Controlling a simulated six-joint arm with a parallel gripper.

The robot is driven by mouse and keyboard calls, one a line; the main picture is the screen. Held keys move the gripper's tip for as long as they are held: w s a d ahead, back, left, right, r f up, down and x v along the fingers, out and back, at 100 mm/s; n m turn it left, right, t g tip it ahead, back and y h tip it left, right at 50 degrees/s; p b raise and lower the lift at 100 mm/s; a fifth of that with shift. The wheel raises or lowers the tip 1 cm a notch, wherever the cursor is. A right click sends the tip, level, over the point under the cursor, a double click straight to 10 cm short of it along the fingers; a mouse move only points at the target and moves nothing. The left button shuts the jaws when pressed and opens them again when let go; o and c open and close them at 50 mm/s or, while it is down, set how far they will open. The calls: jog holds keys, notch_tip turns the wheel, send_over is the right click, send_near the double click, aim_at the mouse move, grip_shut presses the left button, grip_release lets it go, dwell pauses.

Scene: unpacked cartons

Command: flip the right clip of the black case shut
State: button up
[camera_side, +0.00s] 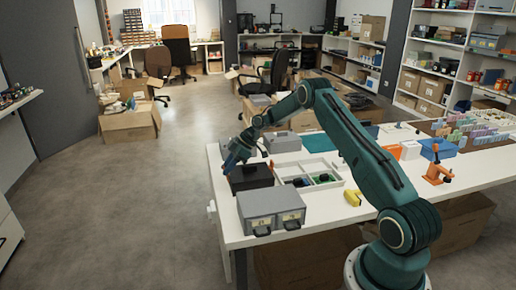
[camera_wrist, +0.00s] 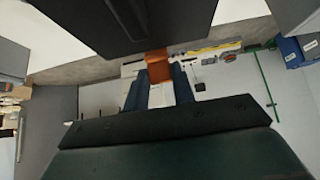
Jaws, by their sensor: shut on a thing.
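The black case (camera_side: 250,178) stands near the left edge of the white table, with its lid down. In the wrist view its dark body (camera_wrist: 90,22) fills the top. An orange-brown clip (camera_wrist: 158,67) sits at the case's edge there. My gripper (camera_side: 232,162) is at the case's far left side. In the wrist view the blue fingers of my gripper (camera_wrist: 159,78) are on both sides of the orange clip, shut on it. The clip is too small to make out in the side view, and I cannot tell whether it is latched.
A grey double case (camera_side: 271,208) stands just in front of the black case. A white divided tray (camera_side: 309,174) is to its right, and another grey box (camera_side: 282,142) is behind. A yellow item (camera_side: 352,197) lies on the table. The table's left edge is close.

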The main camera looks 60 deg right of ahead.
jog(key=shift+s+d+t+y, duration=0.2)
jog(key=shift+t+y, duration=0.1)
dwell(0.4)
jog(key=o, duration=1)
jog(key=v, duration=1.4)
jog(key=shift+f, duration=0.15)
